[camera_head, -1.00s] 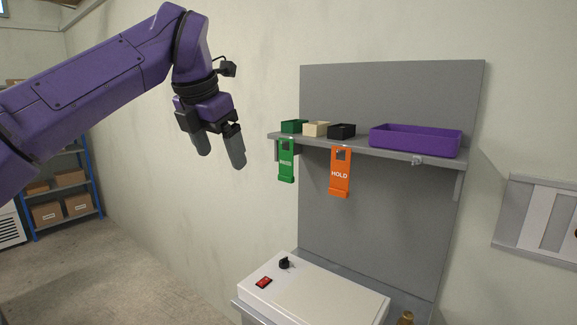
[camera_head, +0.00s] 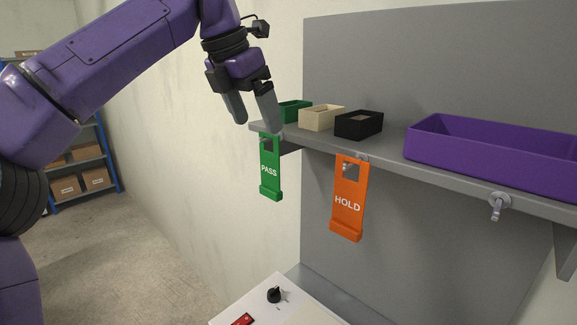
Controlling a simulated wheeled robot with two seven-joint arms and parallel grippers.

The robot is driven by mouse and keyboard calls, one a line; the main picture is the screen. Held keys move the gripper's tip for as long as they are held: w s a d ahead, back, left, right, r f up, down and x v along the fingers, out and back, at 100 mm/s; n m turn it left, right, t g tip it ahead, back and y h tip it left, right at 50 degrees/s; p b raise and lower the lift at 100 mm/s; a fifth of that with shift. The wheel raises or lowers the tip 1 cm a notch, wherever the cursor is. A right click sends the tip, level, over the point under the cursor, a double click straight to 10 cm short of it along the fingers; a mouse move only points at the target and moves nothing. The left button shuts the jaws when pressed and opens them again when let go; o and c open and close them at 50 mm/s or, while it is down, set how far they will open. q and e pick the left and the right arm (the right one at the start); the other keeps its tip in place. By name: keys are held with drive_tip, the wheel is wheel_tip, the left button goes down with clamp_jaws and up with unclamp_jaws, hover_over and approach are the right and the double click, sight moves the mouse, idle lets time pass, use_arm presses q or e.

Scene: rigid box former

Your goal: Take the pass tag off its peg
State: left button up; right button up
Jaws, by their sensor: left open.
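The green pass tag (camera_head: 270,172) hangs upright from a peg at the left end of the shelf's front edge. The word PASS reads in white on it, and its top has a square hole where the peg (camera_head: 265,141) shows small. My left gripper (camera_head: 254,122) is open and empty, with its grey fingers pointing down. In the picture its fingertips are just above and to the left of the tag's top, and I see no contact. The right gripper is not in view.
An orange HOLD tag (camera_head: 348,198) hangs to the right. The shelf (camera_head: 400,166) carries green (camera_head: 294,110), cream (camera_head: 321,117) and black (camera_head: 358,124) small bins and a purple tray (camera_head: 480,155). An empty peg (camera_head: 498,205) is at right. A white box (camera_head: 290,310) is below.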

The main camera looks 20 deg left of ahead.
sight(269, 157)
use_arm(q)
drive_tip(key=x, duration=0.9)
drive_tip(key=shift+s+d+f, duration=0.25)
drive_tip(key=shift+f, duration=0.35)
drive_tip(key=shift+s+r, duration=0.15)
drive_tip(key=shift+s, duration=0.25)
drive_tip(key=shift+w, duration=0.15)
drive_tip(key=c, duration=1)
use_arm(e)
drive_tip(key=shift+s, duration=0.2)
